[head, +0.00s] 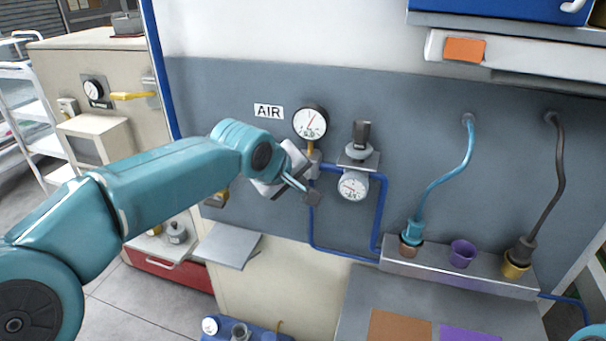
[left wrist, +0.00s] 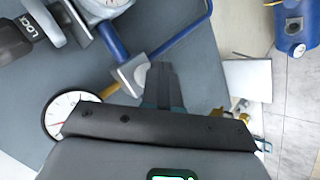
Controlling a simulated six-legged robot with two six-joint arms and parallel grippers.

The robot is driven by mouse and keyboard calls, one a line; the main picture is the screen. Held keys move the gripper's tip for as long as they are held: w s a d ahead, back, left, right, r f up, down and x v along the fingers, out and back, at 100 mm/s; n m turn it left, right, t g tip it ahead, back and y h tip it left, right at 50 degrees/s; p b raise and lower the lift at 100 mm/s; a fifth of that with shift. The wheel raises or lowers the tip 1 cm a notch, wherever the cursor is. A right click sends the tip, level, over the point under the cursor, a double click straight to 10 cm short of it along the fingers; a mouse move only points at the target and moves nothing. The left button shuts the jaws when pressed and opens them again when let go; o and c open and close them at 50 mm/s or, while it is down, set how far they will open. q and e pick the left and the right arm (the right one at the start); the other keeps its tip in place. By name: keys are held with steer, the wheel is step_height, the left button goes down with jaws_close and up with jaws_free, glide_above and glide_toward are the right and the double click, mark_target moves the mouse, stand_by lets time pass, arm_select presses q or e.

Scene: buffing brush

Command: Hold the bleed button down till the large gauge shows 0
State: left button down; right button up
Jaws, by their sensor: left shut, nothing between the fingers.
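The large gauge (head: 311,122) is on the grey wall panel beside the AIR sign. Its red needle points up and slightly right, off to one side of the dial; the numbers are too small to read. It also shows in the left wrist view (left wrist: 62,108), partly covered by my gripper. Its brass stem runs into a grey metal block (left wrist: 130,76). My left gripper (head: 313,196) is shut and empty, its tips just below the block in the head view. In the left wrist view, the fingertips (left wrist: 161,72) are close beside the block; contact is unclear. I cannot make out the bleed button.
A smaller gauge (head: 353,187) and a dark-topped regulator knob (head: 361,134) are just right, joined by blue pipe (head: 312,228). A ledge (head: 458,276) with coloured cups and hoses is farther right. A grey plate (head: 226,246) juts out at lower left.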

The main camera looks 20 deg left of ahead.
arm_select(q)
steer(key=shift+w, duration=0.45)
stand_by(0.6)
stand_by(3.4)
steer(key=shift+s+b, duration=0.55)
steer(key=shift+s, duration=0.4)
steer(key=s+b, duration=0.3)
steer(key=s, duration=0.2)
steer(key=shift+a+b, duration=0.1)
steer(key=shift+b, duration=0.2)
